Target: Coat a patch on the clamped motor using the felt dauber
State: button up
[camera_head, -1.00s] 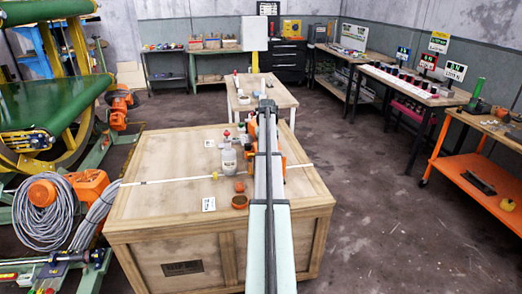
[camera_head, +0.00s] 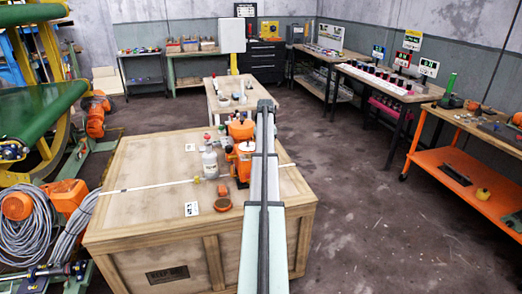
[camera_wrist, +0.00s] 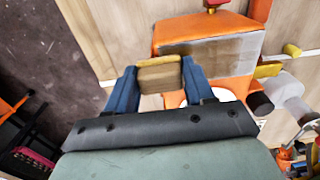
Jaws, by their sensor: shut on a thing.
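The orange motor (camera_head: 241,160) stands on the wooden crate, partly hidden by my arm. In the wrist view, its orange body (camera_wrist: 215,28) carries a streaky grey-brown patch (camera_wrist: 215,48). My gripper (camera_wrist: 160,78) has blue fingers shut on a small tan block with a yellowish edge, apparently the felt dauber (camera_wrist: 160,76). The dauber is beside the left end of the patch in the picture. I cannot tell whether it touches the motor. My gripper is hidden in the head view.
A clear bottle (camera_head: 209,162) stands left of the motor on the crate (camera_head: 140,215). A round orange-brown item (camera_head: 223,204) and a printed card (camera_head: 192,208) lie in front. A smaller table (camera_head: 222,107) stands behind.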

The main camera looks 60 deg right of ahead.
aim_at(240, 158)
jog(key=shift+w+a, duration=4.15)
jog(key=shift+a, duration=0.05)
jog(key=shift+w+d, duration=0.25)
jog(key=shift+w, duration=0.05)
jog(key=shift+s+d, duration=4.25)
jog(key=shift+s, duration=0.1)
jog(key=shift+w+a, duration=4.2)
jog(key=shift+a, duration=0.05)
jog(key=shift+w+r, duration=0.1)
jog(key=shift+r, duration=0.1)
notch_tip(240, 158, up, 8)
jog(key=shift+f, duration=0.15)
jog(key=shift+a, duration=0.1)
